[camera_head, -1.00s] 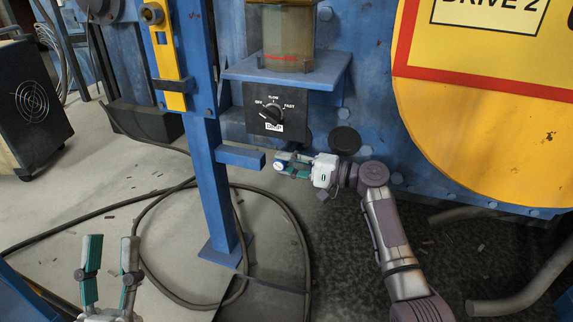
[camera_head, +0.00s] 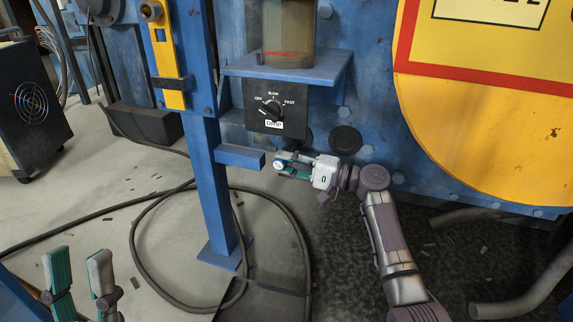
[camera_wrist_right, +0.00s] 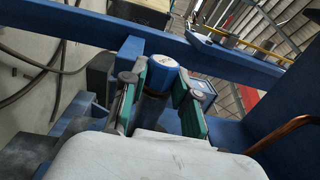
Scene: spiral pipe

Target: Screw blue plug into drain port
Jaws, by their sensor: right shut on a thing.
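My right gripper (camera_head: 292,165) is shut on the blue plug (camera_head: 280,165), just right of the end of a blue bracket arm and below the speed dial box. The plug's pale round end faces out of the fingers. In the right wrist view the plug (camera_wrist_right: 161,73) stands between the green-padded fingers of the right gripper (camera_wrist_right: 160,88). I cannot pick out the drain port with certainty. My left gripper (camera_head: 79,256) is open and empty at the lower left, far from the plug.
A blue post (camera_head: 211,190) with a bracket arm (camera_head: 240,158) stands left of the right gripper. The dial box (camera_head: 275,108) and a shelf (camera_head: 288,68) hang above. A dark round cap (camera_head: 345,140) is on the blue wall. A hose (camera_head: 283,215) loops on the floor.

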